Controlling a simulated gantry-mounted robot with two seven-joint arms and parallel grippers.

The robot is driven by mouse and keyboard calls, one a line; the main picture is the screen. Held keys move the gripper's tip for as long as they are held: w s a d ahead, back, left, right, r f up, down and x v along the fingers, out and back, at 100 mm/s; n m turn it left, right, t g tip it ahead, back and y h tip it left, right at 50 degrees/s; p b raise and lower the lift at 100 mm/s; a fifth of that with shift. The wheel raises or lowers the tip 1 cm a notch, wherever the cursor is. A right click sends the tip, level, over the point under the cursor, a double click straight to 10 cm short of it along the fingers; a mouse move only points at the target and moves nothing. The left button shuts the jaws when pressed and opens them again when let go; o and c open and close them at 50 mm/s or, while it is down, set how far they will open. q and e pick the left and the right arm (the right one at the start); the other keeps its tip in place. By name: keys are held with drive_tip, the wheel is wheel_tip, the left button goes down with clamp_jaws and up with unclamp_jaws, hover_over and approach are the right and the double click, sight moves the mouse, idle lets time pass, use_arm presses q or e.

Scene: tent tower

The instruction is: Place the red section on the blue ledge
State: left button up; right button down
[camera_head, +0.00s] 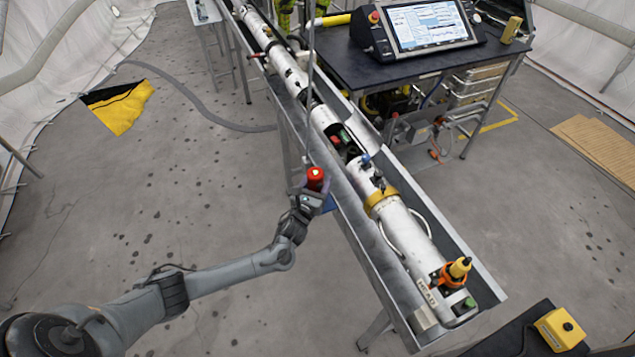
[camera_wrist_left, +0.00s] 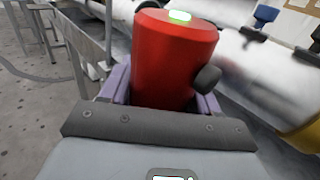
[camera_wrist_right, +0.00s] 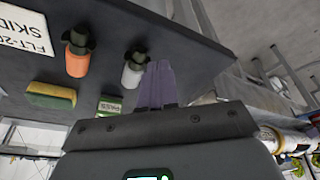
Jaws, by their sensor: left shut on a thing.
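The red section (camera_head: 315,178) is a short red cylinder with a small green-white spot on top. My left gripper (camera_head: 312,190) is shut on it beside the near side of the long metal trough (camera_head: 358,240). In the left wrist view the red section (camera_wrist_left: 172,62) stands upright, slightly tilted, between the purple fingers, with a dark knob on its right side. My right gripper (camera_wrist_right: 158,80) is shut and empty in the right wrist view.
A long white tube (camera_head: 412,236) with an orange fitting lies in the trough. A dark table (camera_head: 440,62) with a monitor stands behind. In the right wrist view, orange (camera_wrist_right: 77,56) and grey (camera_wrist_right: 134,70) bottles and a sponge (camera_wrist_right: 50,95) are on a dark tabletop.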

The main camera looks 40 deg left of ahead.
use_arm(q)
drive_tip(key=shift+r, duration=0.1)
use_arm(e)
drive_tip(key=shift+f, duration=0.1)
use_arm(q)
drive_tip(key=o, duration=1.4)
